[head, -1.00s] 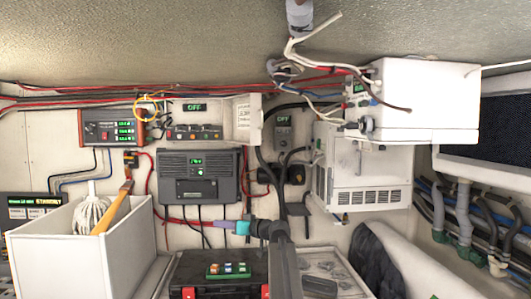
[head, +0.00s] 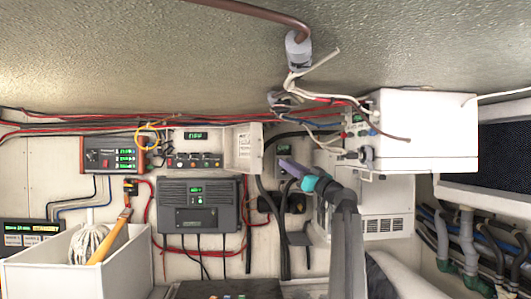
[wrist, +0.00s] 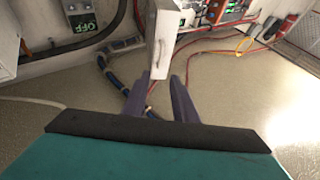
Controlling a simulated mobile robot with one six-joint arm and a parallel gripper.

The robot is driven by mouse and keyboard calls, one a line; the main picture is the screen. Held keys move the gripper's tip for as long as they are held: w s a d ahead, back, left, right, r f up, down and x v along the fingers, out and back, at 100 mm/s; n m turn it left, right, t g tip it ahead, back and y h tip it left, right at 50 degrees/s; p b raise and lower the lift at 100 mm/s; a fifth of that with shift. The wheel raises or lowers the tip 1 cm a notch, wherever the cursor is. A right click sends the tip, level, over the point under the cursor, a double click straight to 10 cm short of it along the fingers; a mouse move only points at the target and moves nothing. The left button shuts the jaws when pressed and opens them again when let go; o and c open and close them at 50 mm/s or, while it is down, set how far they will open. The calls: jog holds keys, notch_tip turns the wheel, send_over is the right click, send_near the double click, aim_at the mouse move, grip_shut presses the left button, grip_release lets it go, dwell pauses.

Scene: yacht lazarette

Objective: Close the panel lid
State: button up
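The white panel lid (head: 243,147) stands open at the right side of the small switch panel (head: 195,148) on the back wall. In the wrist view the lid (wrist: 164,38) hangs in edge-on, beside the panel's switches. My gripper (head: 287,167) is to the right of the lid and slightly lower in the head view. In the wrist view its two purple fingers (wrist: 160,85) are apart with nothing held between them. The lid's near end shows beyond and between the fingertips; I cannot tell whether they touch.
A white box (head: 420,125) with cables is right of my gripper. A grey charger unit (head: 197,203) is below the panel. Red and black cables (head: 60,116) run along the wall top. A white bin (head: 70,260) with rope stands lower left.

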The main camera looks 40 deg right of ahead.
jog(key=shift+w, duration=0.15)
jog(key=p+x, duration=0.6)
jog(key=x, duration=0.7)
jog(key=shift+w, duration=0.35)
grip_shut()
dwell(1.0)
